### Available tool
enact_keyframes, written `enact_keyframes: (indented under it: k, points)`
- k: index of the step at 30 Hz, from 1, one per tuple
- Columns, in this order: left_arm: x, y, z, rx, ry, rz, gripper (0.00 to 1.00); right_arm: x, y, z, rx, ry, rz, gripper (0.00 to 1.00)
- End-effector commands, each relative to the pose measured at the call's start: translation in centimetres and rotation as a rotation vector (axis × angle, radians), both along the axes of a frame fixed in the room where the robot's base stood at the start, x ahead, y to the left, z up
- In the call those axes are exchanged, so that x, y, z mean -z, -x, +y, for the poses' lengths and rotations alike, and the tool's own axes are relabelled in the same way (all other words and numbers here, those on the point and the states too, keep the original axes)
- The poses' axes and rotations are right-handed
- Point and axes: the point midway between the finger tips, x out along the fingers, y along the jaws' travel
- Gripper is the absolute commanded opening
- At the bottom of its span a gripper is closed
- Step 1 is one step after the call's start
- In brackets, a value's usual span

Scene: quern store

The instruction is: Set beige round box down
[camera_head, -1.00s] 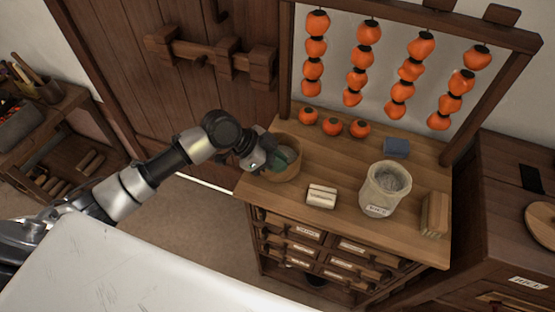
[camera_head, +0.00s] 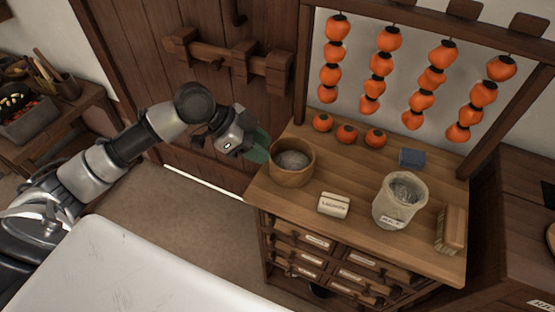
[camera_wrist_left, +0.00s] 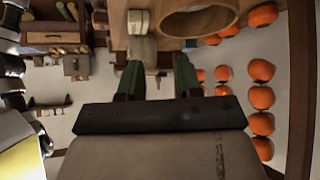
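The beige round box (camera_head: 291,168), an open wooden tub with grey stuff inside, stands upright on the left end of the wooden counter (camera_head: 355,170). It also shows in part at the top of the left wrist view (camera_wrist_left: 226,16). My left gripper (camera_head: 258,149) is just left of the box, its green fingers apart with nothing between them. In the left wrist view the two fingers (camera_wrist_left: 159,77) are spread and the box lies beyond them, clear of them. My right gripper is not in view.
A cream labelled block (camera_head: 333,204), a pale jar (camera_head: 396,205), a blue box (camera_head: 412,158) and a wooden block (camera_head: 451,229) stand on the counter. Orange persimmons (camera_head: 347,135) line its back; more hang on strings (camera_head: 381,65). A plank door (camera_head: 150,60) is behind my left arm.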

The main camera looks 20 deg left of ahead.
Motion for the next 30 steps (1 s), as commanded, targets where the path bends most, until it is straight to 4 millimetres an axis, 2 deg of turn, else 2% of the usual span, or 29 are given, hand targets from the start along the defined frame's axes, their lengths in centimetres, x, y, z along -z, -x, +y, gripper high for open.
enact_keyframes:
  k: [3, 9, 14, 17, 20, 23, 24, 26, 27, 29, 30]
  points:
    - [-1.0, 0.3, 1.2, -0.003, -0.001, -0.001, 0.35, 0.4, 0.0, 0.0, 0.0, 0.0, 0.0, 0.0]
    - [-1.8, 0.6, 1.7, 0.0, 0.0, 0.0, 0.35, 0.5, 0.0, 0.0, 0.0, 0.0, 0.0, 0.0]
    - [-1.8, 0.6, 1.7, -0.001, 0.001, 0.001, 0.35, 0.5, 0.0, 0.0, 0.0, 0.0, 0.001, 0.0]
    - [-0.6, -0.4, 2.1, -0.052, 0.011, 0.009, 0.35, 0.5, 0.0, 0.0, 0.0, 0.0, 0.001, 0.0]
    - [3.4, -2.9, 3.6, -0.209, 0.027, 0.035, 0.35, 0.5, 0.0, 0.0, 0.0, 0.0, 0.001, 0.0]
    - [10.3, -5.2, 6.1, -0.432, 0.025, 0.077, 0.35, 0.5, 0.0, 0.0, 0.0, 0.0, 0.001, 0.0]
    - [13.7, -5.6, 7.2, -0.524, 0.016, 0.097, 0.35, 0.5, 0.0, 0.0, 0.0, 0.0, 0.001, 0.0]
    - [19.0, -5.3, 8.7, -0.653, -0.01, 0.132, 0.35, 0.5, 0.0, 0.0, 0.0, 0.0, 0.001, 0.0]
    - [22.8, -4.4, 9.6, -0.732, -0.037, 0.156, 0.35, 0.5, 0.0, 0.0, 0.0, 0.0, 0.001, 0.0]
    - [28.4, -2.3, 10.6, -0.836, -0.085, 0.193, 0.35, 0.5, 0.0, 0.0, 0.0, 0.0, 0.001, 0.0]
    - [32.0, -0.3, 11.1, -0.895, -0.121, 0.219, 0.35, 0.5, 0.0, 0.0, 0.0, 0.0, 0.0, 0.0]
